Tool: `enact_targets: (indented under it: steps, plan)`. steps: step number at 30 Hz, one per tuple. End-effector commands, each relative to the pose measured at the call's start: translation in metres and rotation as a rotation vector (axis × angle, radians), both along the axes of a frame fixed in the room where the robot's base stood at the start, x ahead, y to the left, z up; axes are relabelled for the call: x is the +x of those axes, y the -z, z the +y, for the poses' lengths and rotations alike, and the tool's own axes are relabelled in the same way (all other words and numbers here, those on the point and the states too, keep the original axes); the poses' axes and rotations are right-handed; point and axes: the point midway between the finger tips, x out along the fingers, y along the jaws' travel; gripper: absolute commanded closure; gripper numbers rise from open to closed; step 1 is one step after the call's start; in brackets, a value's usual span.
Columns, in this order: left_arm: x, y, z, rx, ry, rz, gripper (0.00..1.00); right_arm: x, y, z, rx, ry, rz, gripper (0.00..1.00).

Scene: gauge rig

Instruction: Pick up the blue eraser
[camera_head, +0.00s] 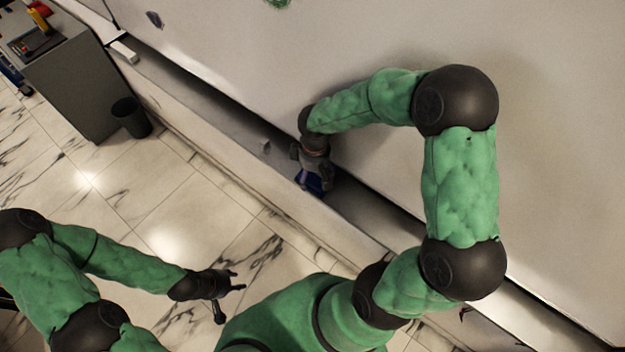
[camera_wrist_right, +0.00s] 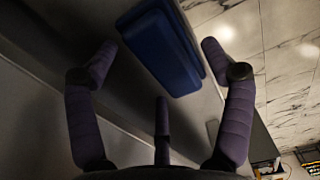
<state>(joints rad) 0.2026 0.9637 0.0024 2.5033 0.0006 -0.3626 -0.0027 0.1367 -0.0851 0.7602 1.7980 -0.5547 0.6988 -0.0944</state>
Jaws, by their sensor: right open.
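The blue eraser (camera_head: 307,184) lies on the narrow ledge in the head view, partly covered by my right gripper (camera_head: 314,168). In the right wrist view the eraser (camera_wrist_right: 163,47) shows as a dark blue block, tilted in the picture. My right gripper (camera_wrist_right: 160,62) is open there, with one finger on each side of the eraser's near end and a third, shorter finger below. A gap shows between the fingers and the eraser; contact is not visible. My left gripper (camera_head: 228,291) is open and empty at the lower left of the head view, over the floor.
A large pale panel (camera_head: 240,60) rises behind the ledge (camera_head: 205,105). A small light block (camera_head: 265,146) is on the ledge left of the eraser. A grey cabinet (camera_head: 75,70) and a dark bin (camera_head: 131,117) stand at the upper left.

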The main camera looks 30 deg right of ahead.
Motion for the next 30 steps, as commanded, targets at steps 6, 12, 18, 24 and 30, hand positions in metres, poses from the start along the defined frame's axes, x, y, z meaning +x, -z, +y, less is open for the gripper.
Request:
enact_targets:
  steps: [6,12,18,24,30]
  plan:
    - [0.0,0.0,0.0,0.0,0.0,0.0,0.6,0.0005,0.0023,0.0,0.0,0.0,-0.002,0.18]
    - [-0.0001,0.0,0.0,0.0,0.0,0.0,0.6,0.0003,0.0022,0.0,0.0,0.0,-0.002,0.61]
    - [-0.0001,0.0,0.0,0.0,0.0,0.0,0.6,0.0002,0.0023,0.0001,0.0,0.0,-0.001,0.8]
    - [0.0,0.0,0.0,0.0,0.0,0.0,0.6,0.0,0.002,0.0001,0.0,0.0,-0.001,0.8]
    - [0.0,-0.0003,0.0,0.0,0.0,0.0,0.6,0.0006,-0.0062,-0.0001,0.0,0.0,-0.002,0.81]
